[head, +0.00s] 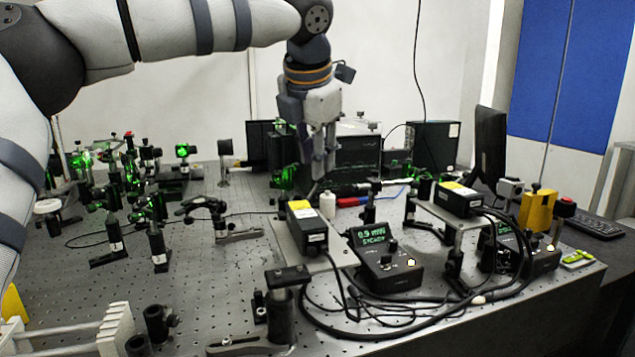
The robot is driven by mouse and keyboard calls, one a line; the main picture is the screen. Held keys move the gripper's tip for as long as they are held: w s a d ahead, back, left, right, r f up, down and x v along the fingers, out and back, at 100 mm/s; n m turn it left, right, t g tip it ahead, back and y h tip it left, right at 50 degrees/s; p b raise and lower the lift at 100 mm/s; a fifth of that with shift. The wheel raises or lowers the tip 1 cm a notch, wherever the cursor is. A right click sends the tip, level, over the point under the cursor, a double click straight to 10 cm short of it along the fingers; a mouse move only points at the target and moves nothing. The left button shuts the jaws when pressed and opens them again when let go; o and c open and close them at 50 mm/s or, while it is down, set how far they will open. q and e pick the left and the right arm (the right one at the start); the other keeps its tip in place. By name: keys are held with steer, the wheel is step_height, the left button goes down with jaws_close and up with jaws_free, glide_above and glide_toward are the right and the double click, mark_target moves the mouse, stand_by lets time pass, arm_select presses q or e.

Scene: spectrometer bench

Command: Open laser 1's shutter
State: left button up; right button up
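I cannot read which is laser 1, and no shutter can be made out clearly on either. My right gripper is out of view.
Several posts and optics (130,190) with green glints crowd the left of the perforated bench (215,275). Black cables (400,330) loop across the front. A second controller (500,247), a yellow box (537,210) and a monitor (490,145) are right.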

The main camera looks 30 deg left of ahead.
mark_target(317, 185)
arm_select(q)
steer(key=x, duration=0.8)
steer(key=shift+r, duration=0.1)
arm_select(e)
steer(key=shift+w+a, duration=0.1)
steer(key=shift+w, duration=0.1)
arm_select(q)
steer(key=shift+c, duration=0.3)
jaws_close()
steer(key=shift+w+d+f+g+y, duration=0.1)
steer(key=shift+w+f+g+y, duration=0.2)
steer(key=shift+g+y, duration=0.15)
steer(key=shift+w+d+f+m+g+y+b, duration=0.2)
steer(key=shift+f+g+y+b, duration=0.15)
steer(key=shift+g, duration=0.15)
steer(key=shift+w+d+f+m+g+y+b, duration=0.1)
steer(key=shift+f+m+g+y+b, duration=0.15)
steer(key=shift+g, duration=0.2)
steer(key=shift+g+y, duration=0.3)
steer(key=shift+y, duration=0.05)
steer(key=shift+b, duration=0.3)
steer(key=shift+s+r+g, duration=0.1)
steer(key=shift+r+g, duration=0.05)
steer(key=shift+g, duration=0.15)
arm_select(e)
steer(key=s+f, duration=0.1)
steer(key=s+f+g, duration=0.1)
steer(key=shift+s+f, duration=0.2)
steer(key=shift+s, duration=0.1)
